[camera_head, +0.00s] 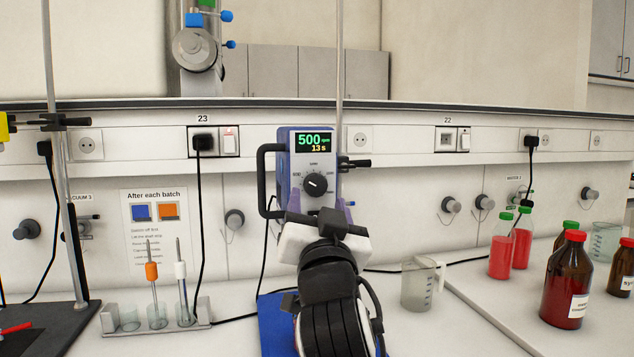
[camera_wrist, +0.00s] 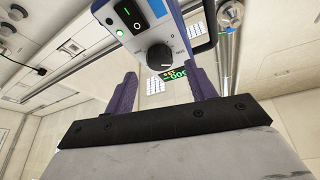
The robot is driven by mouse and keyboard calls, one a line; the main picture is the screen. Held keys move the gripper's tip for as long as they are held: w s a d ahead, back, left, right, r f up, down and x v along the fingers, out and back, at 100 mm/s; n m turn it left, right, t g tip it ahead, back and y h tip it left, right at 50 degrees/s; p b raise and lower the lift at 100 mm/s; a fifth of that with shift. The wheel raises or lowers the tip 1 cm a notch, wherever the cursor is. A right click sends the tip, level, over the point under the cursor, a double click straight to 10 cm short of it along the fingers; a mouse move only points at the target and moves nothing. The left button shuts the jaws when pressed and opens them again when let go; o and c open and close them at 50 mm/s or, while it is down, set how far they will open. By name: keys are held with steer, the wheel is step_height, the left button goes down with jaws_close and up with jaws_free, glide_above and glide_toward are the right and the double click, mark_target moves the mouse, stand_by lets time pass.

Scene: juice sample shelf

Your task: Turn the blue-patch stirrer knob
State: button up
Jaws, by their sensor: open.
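The stirrer (camera_head: 301,145) is a blue and grey upright unit standing over a blue patch (camera_head: 275,325). Its display reads 500 and 13 s. Its round black knob (camera_head: 315,184) has a white pointer line and scale marks around it. My gripper (camera_head: 318,207) is in front of the stirrer, just below the knob in the head view. In the wrist view, my gripper (camera_wrist: 163,75) has its two purple fingers spread and nothing between them. The knob (camera_wrist: 158,57) shows just beyond the fingertips, roughly centred between them. My arm hides the stirrer's lower part.
A tube rack (camera_head: 158,325) stands left of the patch. A clear beaker (camera_head: 417,285) is close on the right. Red bottles (camera_head: 501,250) and a brown bottle (camera_head: 567,285) stand farther right. A black handle (camera_head: 264,180) and metal rod (camera_head: 339,60) flank the stirrer.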

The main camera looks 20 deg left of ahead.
mark_target(319, 188)
steer(key=shift+p+x, duration=0.35)
steer(key=shift+x, duration=1.6)
steer(key=c, duration=1)
steer(key=shift+f+n, duration=0.1)
steer(key=shift+n, duration=0.4)
steer(key=n+y, duration=0.1)
steer(key=n, duration=0.1)
steer(key=n+g+y, duration=0.1)
steer(key=n, duration=0.1)
steer(key=n+g+y, duration=0.1)
steer(key=n, duration=0.2)
steer(key=shift+w+d+y+b, duration=0.15)
steer(key=shift+d+y+b, duration=0.1)
steer(key=shift+y+b, duration=0.15)
steer(key=n+g+y, duration=0.1)
steer(key=n, duration=0.1)
steer(key=n+g, duration=0.1)
steer(key=n, duration=0.2)
steer(key=shift+w+d+y, duration=0.1)
steer(key=shift+y, duration=0.3)
steer(key=shift+n+g+y, duration=0.5)
steer(key=shift+n+g, duration=0.5)
steer(key=shift+n, duration=1.4)
